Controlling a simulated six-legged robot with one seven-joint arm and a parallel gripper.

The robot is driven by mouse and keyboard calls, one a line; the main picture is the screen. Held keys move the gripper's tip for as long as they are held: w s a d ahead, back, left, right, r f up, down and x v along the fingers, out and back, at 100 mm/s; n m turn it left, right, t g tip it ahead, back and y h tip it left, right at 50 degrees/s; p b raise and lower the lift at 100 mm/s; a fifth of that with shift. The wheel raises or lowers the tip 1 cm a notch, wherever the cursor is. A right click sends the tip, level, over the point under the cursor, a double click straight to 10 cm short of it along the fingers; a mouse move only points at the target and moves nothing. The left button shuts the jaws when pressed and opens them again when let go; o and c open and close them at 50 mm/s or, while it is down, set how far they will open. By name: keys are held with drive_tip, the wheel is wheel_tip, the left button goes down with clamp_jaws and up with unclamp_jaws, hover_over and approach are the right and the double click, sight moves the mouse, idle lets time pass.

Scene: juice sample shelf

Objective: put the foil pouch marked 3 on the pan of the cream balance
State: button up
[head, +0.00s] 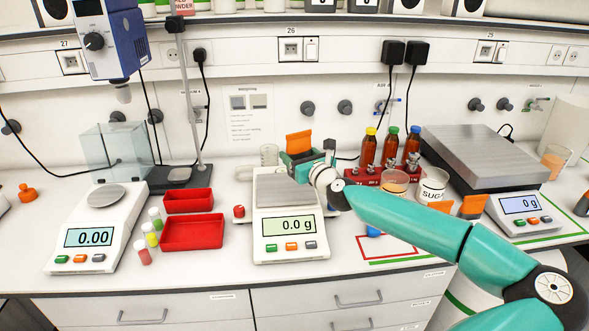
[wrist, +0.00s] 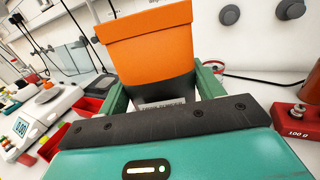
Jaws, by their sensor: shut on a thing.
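My gripper (head: 303,160) is shut on an orange pouch (head: 299,142) with a dark lower part. It holds the pouch upright over or just behind the rear of the middle balance's pan; the exact height cannot be told. In the wrist view the pouch (wrist: 147,45) stands between the green fingers (wrist: 162,92); I cannot read a number on it. The cream balance (head: 290,236) reads 0.0 g, and the visible part of its grey pan (head: 283,192) is bare. Two more orange pouches (head: 474,206) stand to the right, partly behind my arm.
Bottles with coloured caps (head: 368,150) stand in a red rack behind right. A sugar beaker (head: 432,186) is near it. A white balance (head: 97,228) and a large scale (head: 485,160) flank the area.

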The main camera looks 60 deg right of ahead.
sight(295, 158)
drive_tip(key=shift+w+d+f, duration=0.25)
drive_tip(key=shift+w+f, duration=0.2)
drive_tip(key=shift+f, duration=0.15)
drive_tip(key=shift+w+d+f, duration=0.2)
drive_tip(key=shift+w+f, duration=0.25)
drive_tip(key=shift+f, duration=0.1)
drive_tip(key=shift+w+d+f, duration=0.1)
drive_tip(key=shift+w+f, duration=0.1)
drive_tip(key=shift+f, duration=1.6)
drive_tip(key=shift+f, duration=0.15)
drive_tip(key=o, duration=1.1)
drive_tip(key=shift+r, duration=0.2)
drive_tip(key=v, duration=1.2)
